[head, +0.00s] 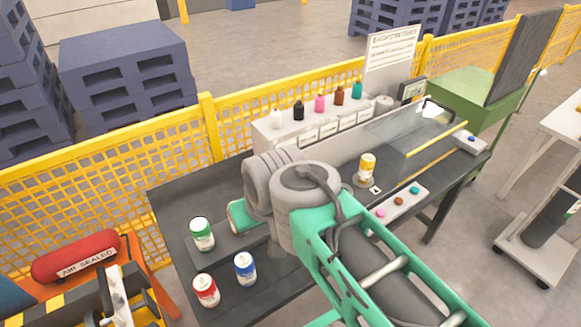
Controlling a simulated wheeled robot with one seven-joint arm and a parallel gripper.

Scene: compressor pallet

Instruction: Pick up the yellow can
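The yellow can (367,167) stands upright on the dark workbench (165,205), to the right of my arm's grey wrist joints. It is yellow with a whitish band and stands on a small tan round base. My arm reaches in from the lower right and covers the middle of the bench. My gripper's fingers are hidden behind the arm, so I cannot tell their opening. A green can (202,234), a red can (206,290) and a blue can (245,268) stand on the left part of the bench.
A white rack with several small bottles (298,110) lines the bench's back edge. A clear panel (405,125) lies right of the yellow can. A white button strip (397,204) is in front of it. A yellow mesh fence (120,165) runs behind. A red cylinder (75,256) is at left.

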